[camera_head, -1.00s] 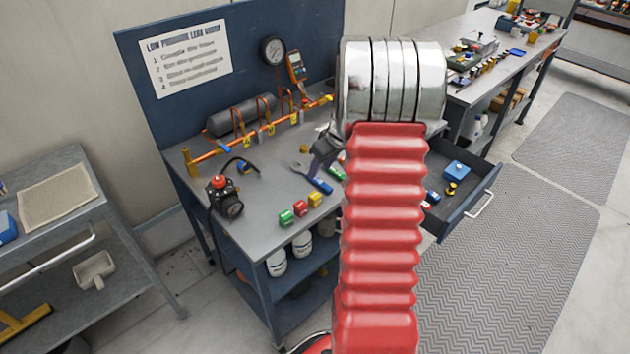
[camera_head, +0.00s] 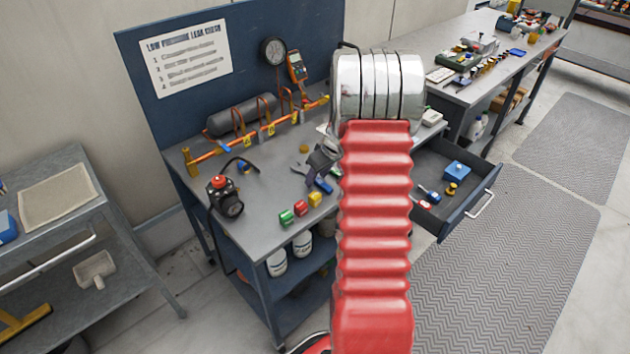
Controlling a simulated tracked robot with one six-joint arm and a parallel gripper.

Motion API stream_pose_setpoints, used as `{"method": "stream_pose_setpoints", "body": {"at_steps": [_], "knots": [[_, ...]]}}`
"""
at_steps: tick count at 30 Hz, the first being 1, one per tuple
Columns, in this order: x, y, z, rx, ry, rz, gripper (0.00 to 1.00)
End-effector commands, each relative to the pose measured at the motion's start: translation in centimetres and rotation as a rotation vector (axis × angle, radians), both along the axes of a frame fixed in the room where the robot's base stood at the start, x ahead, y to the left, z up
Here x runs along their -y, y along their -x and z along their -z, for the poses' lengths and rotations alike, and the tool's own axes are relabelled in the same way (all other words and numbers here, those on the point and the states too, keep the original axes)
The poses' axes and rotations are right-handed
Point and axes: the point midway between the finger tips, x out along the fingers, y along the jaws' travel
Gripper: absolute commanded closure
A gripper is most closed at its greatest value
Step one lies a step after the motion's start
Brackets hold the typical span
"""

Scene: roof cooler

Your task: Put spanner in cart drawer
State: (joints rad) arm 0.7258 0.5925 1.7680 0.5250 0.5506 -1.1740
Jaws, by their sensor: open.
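The spanner (camera_head: 323,186) lies on the grey cart top, its blue handle partly showing and its metal open end to the upper left. My gripper (camera_head: 318,170), dark grey, is open and low over the spanner, covering its middle. I cannot tell whether the fingers are around it or touching it. The cart drawer (camera_head: 467,216) is pulled out to the right of my arm. It holds a blue box (camera_head: 457,170), a small yellow-and-black item (camera_head: 451,188) and a blue-and-white tool (camera_head: 429,195). My arm hides the drawer's left part.
A black device with a red top (camera_head: 224,196) stands at the left. A copper pipe manifold (camera_head: 255,140) runs along the back. Another bench (camera_head: 460,90) stands behind the drawer.

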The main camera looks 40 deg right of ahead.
Motion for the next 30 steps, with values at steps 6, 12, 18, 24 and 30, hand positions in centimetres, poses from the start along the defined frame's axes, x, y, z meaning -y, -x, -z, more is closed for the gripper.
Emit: {"method": "stream_pose_setpoints", "body": {"at_steps": [6,12,18,24,30], "knots": [[0.01,-0.06,0.11,0.000,0.000,0.000,0.59],[0.02,-0.04,0.09,0.000,0.000,0.000,0.59],[0.02,-0.03,0.09,0.000,0.000,0.001,0.59],[0.03,-0.02,0.18,0.000,0.000,0.001,0.61],[0.04,0.00,0.18,0.000,0.000,0.001,0.76]]}}
